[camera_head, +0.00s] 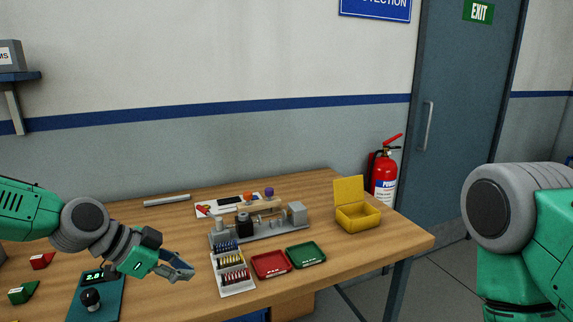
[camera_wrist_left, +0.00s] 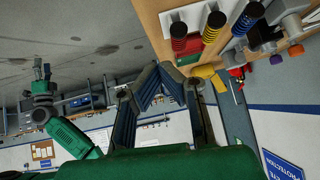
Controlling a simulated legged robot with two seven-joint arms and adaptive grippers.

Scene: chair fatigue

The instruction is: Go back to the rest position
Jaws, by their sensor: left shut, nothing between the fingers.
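My left gripper (camera_head: 178,268) comes in from the left in the head view and hovers over the front of the wooden table, left of the white rack. It is shut and empty. In the left wrist view its two fingers (camera_wrist_left: 150,80) meet at the tips with nothing between them. My right arm shows at the right edge of the head view, but its gripper is outside that frame.
The wooden table (camera_head: 325,187) carries a grey fixture (camera_head: 262,233), a white rack (camera_head: 236,287) of coloured parts, a red tray (camera_head: 271,265), a green tray (camera_head: 306,255), an open yellow box (camera_head: 358,218) and a scale (camera_head: 97,297). A fire extinguisher (camera_head: 384,172) stands behind.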

